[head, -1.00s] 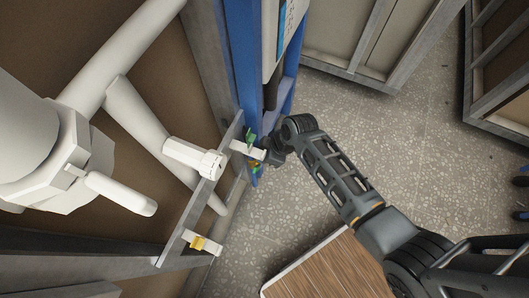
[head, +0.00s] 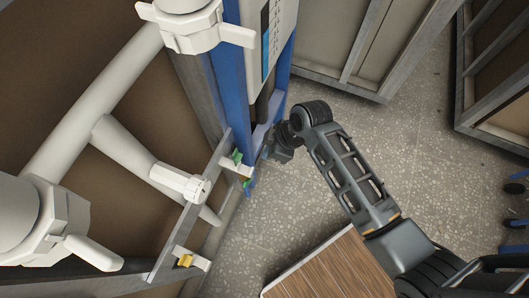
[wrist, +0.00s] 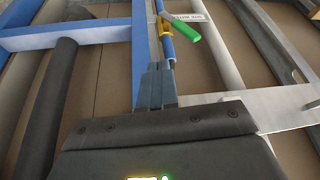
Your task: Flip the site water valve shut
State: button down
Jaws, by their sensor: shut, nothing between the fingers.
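The site water valve has a green lever (wrist: 183,29) and a yellow body (wrist: 164,27) on a blue pipe in the wrist view. The lever slants to the lower right, at an angle to the pipe. A white label (wrist: 192,17) behind it reads roughly "SITE WATER". My gripper (wrist: 158,68) is shut and empty, its fingertips below the valve in the picture and apart from the lever. In the head view the green lever (head: 237,158) is small beside the blue post, with my gripper (head: 268,153) just right of it; the fingertips are hard to make out there.
A metal rail (head: 200,200) carries the valve and a yellow fitting (head: 185,260) lower down. Large white pipes (head: 125,150) fill the left. A blue post (head: 232,80) stands beside the valve. Speckled floor (head: 300,215) is open to the right, with a wooden board (head: 325,270) near my arm.

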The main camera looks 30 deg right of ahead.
jog(key=shift+s+r, duration=0.15)
jog(key=shift+r, duration=0.3)
jog(key=shift+d+f, duration=0.1)
jog(key=d+f+m+y+b, duration=0.6)
jog(key=y+b, duration=0.3)
jog(key=b, duration=0.4)
jog(key=shift+d+m+t+y, duration=0.4)
jog(key=shift+d+m, duration=0.15)
jog(key=shift+m, duration=0.15)
jog(key=shift+f, duration=0.1)
